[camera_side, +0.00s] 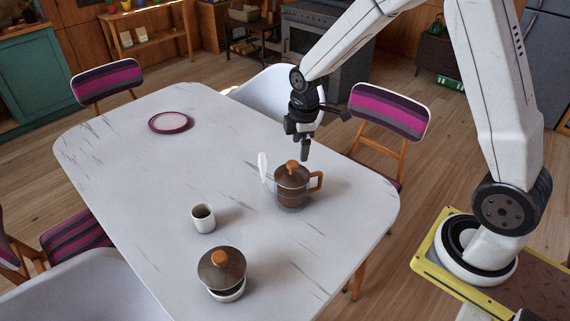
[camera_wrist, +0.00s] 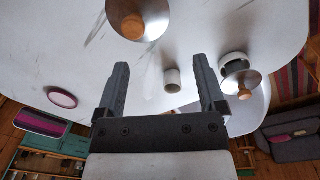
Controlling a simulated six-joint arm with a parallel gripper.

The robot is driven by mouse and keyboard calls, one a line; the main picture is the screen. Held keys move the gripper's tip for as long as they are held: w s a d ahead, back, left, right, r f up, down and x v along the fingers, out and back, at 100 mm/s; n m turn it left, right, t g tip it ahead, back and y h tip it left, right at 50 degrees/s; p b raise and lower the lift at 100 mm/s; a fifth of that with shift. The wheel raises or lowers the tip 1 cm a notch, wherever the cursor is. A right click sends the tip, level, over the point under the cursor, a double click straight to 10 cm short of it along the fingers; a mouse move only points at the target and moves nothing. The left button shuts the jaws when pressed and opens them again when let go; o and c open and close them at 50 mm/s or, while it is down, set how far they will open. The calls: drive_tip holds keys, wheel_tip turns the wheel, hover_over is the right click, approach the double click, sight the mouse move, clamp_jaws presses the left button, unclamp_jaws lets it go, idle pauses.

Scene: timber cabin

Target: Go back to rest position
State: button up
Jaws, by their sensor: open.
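My gripper (camera_side: 305,150) hangs above the table, just above and behind the teapot, pointing down. In the wrist view its two fingers (camera_wrist: 160,66) are apart with nothing held between them. The teapot (camera_side: 292,190) stands upright, with a brown lid, orange-brown knob, wooden handle on the right and white spout on the left. It also shows, cut off, at the top of the wrist view (camera_wrist: 124,14). The white table (camera_side: 150,220) lies beneath.
A small white cup (camera_side: 203,219) stands left of the teapot. A white bowl with a dark knobbed lid (camera_side: 215,273) is near the front. A purple-rimmed plate (camera_side: 169,123) lies at the back left. Chairs surround the table; a striped one (camera_side: 390,110) is behind the gripper.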

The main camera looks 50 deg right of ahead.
drive_tip(key=s+a+r+m+t, duration=0.1)
drive_tip(key=s+a+m, duration=0.1)
drive_tip(key=s+m, duration=0.3)
drive_tip(key=s+a+r+m, duration=0.1)
drive_tip(key=s+a+m, duration=0.1)
drive_tip(key=s+m, duration=0.4)
drive_tip(key=shift+s+t, duration=0.4)
drive_tip(key=shift+s, duration=1.15)
